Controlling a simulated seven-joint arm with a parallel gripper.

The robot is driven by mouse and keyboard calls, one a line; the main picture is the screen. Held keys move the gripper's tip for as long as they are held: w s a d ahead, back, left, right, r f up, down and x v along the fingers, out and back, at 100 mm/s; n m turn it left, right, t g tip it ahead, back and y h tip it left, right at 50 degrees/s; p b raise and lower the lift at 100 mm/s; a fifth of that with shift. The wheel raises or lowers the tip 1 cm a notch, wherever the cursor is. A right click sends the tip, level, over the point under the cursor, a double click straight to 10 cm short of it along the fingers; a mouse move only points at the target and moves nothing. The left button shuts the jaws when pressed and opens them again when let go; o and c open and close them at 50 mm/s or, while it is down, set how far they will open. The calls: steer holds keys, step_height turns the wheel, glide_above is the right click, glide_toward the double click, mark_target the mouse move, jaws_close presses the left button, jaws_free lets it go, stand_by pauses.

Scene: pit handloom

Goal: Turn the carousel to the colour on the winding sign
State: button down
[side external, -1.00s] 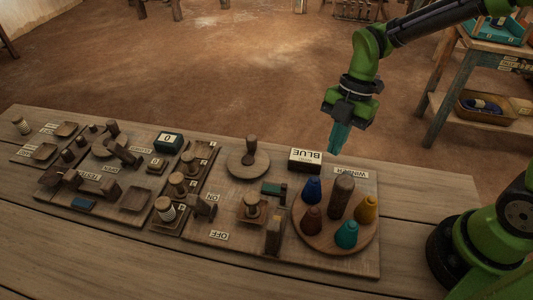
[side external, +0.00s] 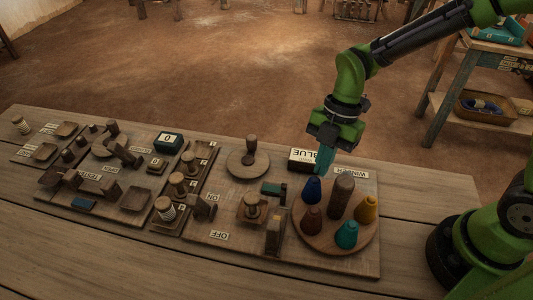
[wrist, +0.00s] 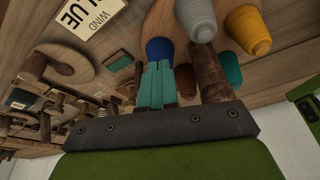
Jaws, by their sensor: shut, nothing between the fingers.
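The carousel (side external: 320,244) is a round wooden disc at the right end of the board. It bears a thick wooden post (side external: 341,195) and coloured cones: blue (side external: 311,190), yellow (side external: 366,209), teal (side external: 347,235) and brown (side external: 311,219). In the wrist view a grey-blue cone (wrist: 196,18) also shows. The winding sign (side external: 303,157) reads BLUE, upside down, behind the carousel; it shows partly in the wrist view (wrist: 92,14). My gripper (side external: 323,172), with teal fingers, is shut and empty just above and behind the blue cone. In the wrist view its fingertips (wrist: 159,64) overlap the blue cone (wrist: 159,48).
Left of the carousel stand a spool on a block (side external: 252,206), an upright wooden lever (side external: 273,236) and a round disc with a knob (side external: 248,163). Several more pegs and trays fill the board's left. The front table edge is clear.

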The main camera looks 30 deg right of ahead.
steer(key=shift+a+n, duration=0.35)
steer(key=shift+n, duration=0.25)
steer(key=shift+a+n+g+h, duration=0.3)
steer(key=shift+a+n+g, duration=0.35)
steer(key=shift+n, duration=0.55)
steer(key=shift+s+a+n, duration=0.15)
steer(key=shift+a+n, duration=0.5)
steer(key=shift+n, duration=0.35)
